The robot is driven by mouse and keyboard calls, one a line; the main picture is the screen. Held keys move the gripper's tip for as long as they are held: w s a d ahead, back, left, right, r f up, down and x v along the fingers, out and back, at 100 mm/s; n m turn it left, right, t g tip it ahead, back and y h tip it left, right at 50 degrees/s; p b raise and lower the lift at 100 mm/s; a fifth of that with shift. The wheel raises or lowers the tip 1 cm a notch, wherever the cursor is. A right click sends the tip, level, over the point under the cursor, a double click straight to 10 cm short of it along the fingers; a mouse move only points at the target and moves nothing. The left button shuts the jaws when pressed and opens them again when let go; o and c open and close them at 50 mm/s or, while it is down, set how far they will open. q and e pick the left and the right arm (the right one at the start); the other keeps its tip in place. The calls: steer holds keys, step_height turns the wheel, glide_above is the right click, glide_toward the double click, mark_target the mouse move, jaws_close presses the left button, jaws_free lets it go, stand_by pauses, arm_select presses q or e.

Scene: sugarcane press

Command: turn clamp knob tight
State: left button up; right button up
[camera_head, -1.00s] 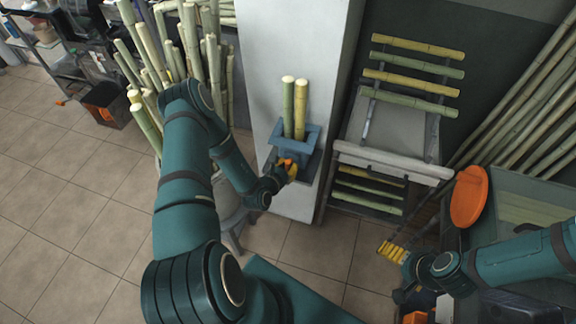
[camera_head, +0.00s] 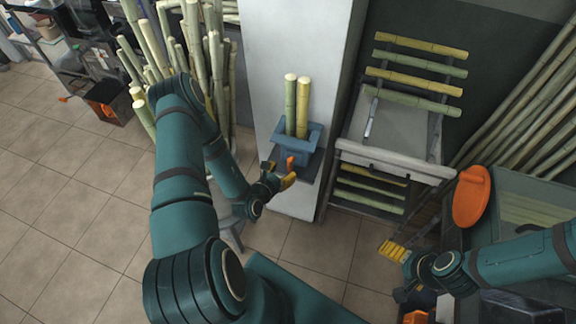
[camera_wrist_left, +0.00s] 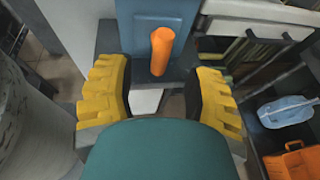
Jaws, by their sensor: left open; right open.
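The clamp knob is an orange peg-like handle (camera_wrist_left: 161,50) on the front of the blue clamp box (camera_head: 296,145). In the head view the orange knob (camera_head: 291,161) shows just beyond my left fingertips. My left gripper (camera_head: 279,173) is open in front of it. In the left wrist view the yellow finger pads of my left gripper (camera_wrist_left: 160,92) stand apart on either side below the knob, not touching it. Two cane pieces (camera_head: 297,105) stand upright in the box. My right gripper (camera_head: 394,250) is open and empty at the lower right.
The box sits on a pale column (camera_head: 290,50). A rack with cane lengths and a white shelf (camera_head: 395,160) stands to its right. Bundled canes (camera_head: 200,60) stand behind my left arm. An orange disc (camera_head: 470,196) and a bin are near my right arm.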

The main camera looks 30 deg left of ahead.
arm_select(q)
steer(key=v, duration=0.6)
steer(key=shift+s, duration=0.3)
steer(key=shift+r, duration=0.15)
